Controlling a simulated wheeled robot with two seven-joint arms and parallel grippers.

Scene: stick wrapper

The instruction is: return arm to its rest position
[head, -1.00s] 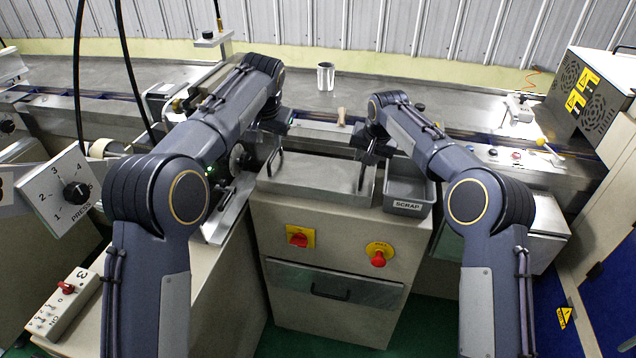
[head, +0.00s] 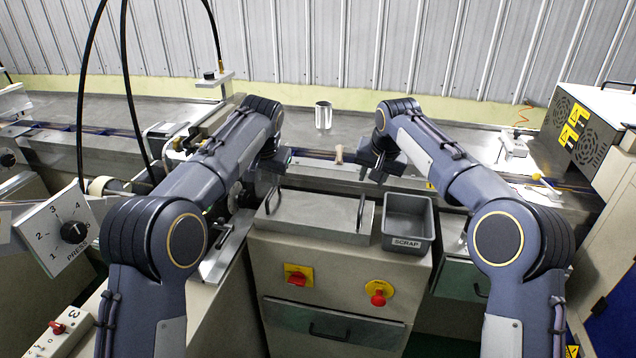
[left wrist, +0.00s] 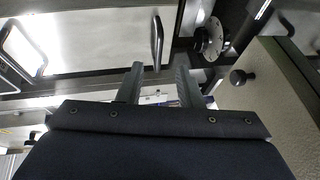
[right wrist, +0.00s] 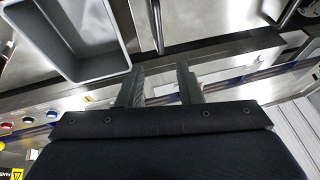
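My left gripper (head: 268,185) hangs above the left end of the steel lid with two handles (head: 315,215). Its two fingers stand apart with nothing between them in the left wrist view (left wrist: 158,85). My right gripper (head: 380,172) is above the rail edge, behind the grey scrap bin (head: 408,243) and beyond the lid's right handle. Its fingers are also apart and empty in the right wrist view (right wrist: 160,85). Both arms reach forward with bent elbows. The left fingertips are partly hidden by the arm in the head view.
A metal cup (head: 323,115) stands on the back worktop. A small tan piece (head: 339,154) is at the rail between the grippers. Machinery crowds the left arm, with a press dial (head: 74,232) nearby. A vented box (head: 590,120) stands at right. Black cables hang at left.

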